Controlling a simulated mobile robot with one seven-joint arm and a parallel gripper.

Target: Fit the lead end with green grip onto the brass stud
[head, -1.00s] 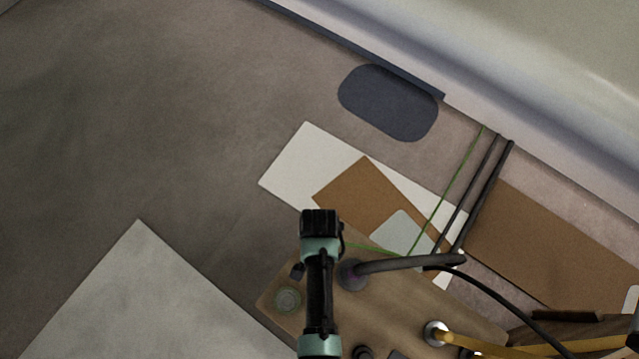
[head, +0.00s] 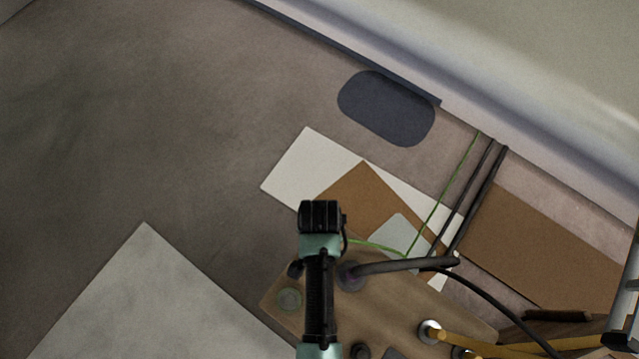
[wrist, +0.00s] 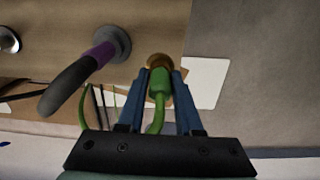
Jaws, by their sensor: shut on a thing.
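In the wrist view, my gripper (wrist: 160,76) has its blue fingers shut on the green grip (wrist: 160,84) of the lead end. A thin green lead trails from it toward the camera. The brass stud (wrist: 158,60) shows as a brass-coloured round just beyond the grip, near the edge of the wooden board (wrist: 60,40). The grip's tip overlaps the stud in this view; I cannot tell whether they touch. In the head view, my wrist hides the gripper, the grip and the stud. The green lead (head: 378,245) emerges to its right.
A thick grey lead with a purple collar (wrist: 101,54) stands on the board beside the stud, close to my gripper. In the head view, yellow leads (head: 480,343) and a black cable (head: 495,295) lie to the right.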

